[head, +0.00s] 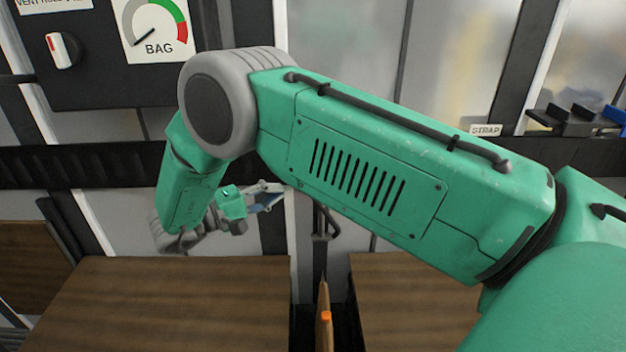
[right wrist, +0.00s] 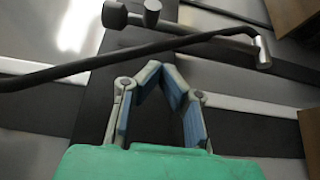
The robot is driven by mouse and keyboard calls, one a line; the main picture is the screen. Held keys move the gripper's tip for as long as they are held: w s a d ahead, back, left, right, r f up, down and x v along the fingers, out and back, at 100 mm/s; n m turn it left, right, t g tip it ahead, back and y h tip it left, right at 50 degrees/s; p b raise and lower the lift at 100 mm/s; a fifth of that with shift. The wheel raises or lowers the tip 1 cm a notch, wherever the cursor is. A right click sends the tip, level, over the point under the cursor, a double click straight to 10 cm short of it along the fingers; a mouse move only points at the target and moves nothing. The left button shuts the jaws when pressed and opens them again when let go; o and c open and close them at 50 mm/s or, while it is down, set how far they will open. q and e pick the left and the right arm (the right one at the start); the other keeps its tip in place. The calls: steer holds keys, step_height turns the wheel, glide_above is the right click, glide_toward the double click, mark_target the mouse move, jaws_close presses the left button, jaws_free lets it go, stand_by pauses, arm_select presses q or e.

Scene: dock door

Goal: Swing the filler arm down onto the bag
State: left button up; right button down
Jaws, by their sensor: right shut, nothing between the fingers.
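The bag (head: 323,340) is a thin brown edge with an orange valve (head: 326,316), upright in the gap between two wooden crates. The filler arm seems to be the dark bent bar (head: 320,220) hanging above the gap; my right arm hides its upper part. In the right wrist view a dark bar with grey ends (right wrist: 190,42) crosses just beyond my fingertips. My right gripper (head: 276,191) is shut and empty, left of the hanging bar. Its blue-padded fingers (right wrist: 161,72) meet near the bar in the right wrist view; contact cannot be told. My left gripper is not in view.
Wooden crates (head: 180,300) (head: 410,300) stand either side of the dark gap. A black panel with a BAG gauge (head: 155,28) and a red-and-white knob (head: 62,50) is at upper left. A STRAP label (head: 486,130) and dark clips (head: 575,120) are at right.

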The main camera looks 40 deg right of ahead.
mark_target(322, 202)
steer(key=s+d+p, duration=0.1)
steer(key=d, duration=0.8)
steer(key=shift+s+d, duration=0.2)
steer(key=shift+s, duration=0.1)
steer(key=shift+a, duration=0.1)
